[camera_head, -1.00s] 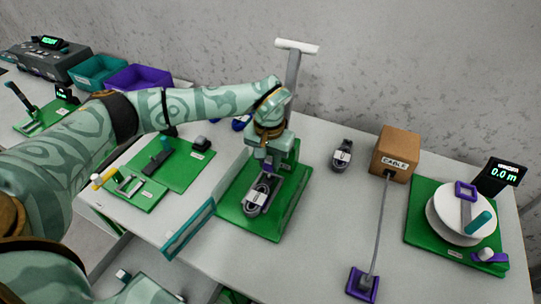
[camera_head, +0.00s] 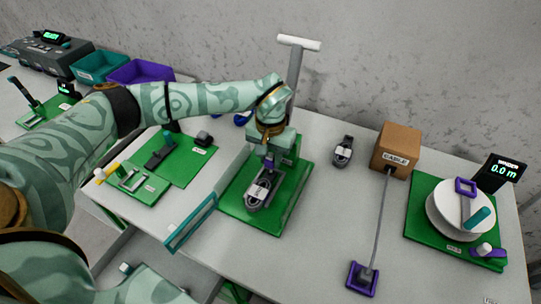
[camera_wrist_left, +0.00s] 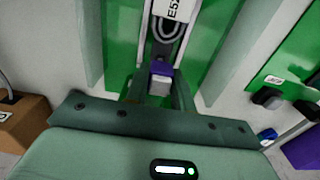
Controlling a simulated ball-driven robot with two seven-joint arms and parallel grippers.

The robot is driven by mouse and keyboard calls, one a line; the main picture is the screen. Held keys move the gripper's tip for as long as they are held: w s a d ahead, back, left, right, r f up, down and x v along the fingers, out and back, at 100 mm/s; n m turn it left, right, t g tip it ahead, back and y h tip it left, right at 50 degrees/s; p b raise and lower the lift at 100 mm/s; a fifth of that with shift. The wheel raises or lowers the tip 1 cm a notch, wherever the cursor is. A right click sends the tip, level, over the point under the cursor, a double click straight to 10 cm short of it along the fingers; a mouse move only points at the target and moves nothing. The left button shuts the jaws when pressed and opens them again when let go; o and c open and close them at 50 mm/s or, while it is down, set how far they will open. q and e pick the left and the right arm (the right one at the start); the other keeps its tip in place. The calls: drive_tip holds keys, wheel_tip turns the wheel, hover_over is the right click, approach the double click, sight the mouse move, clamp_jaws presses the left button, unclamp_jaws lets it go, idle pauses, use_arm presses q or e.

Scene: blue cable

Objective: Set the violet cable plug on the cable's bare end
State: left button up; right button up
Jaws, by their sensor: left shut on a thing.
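My left gripper (camera_head: 269,160) is over the green board (camera_head: 233,203) that carries the tall T-handled post. It is shut on the violet plug, which shows between the fingers in the left wrist view (camera_wrist_left: 160,69). The plug has a violet top and a pale grey part. A dark grey cable coil with a white label (camera_head: 263,190) lies on the board just in front of the gripper. The coil also shows in the wrist view (camera_wrist_left: 169,30), close beyond the plug. I cannot make out the bare end or whether the plug touches it. My right gripper is not in view.
A second labelled coil (camera_head: 342,152) lies to the right. A brown cable box (camera_head: 398,145) feeds a grey cable to a violet block (camera_head: 362,279). A white reel (camera_head: 452,225) stands on another green board. A teal-edged panel (camera_head: 190,222) is left of the gripper.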

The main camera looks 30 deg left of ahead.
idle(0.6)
use_arm(q)
drive_tip(key=shift+f+b, duration=0.3)
drive_tip(key=shift+f, duration=1.25)
idle(0.9)
drive_tip(key=o, duration=0.9)
drive_tip(key=shift+c, duration=0.2)
drive_tip(key=shift+r+p, duration=3.05)
drive_tip(key=shift+r, duration=1.1)
drive_tip(key=shift+f, duration=0.1)
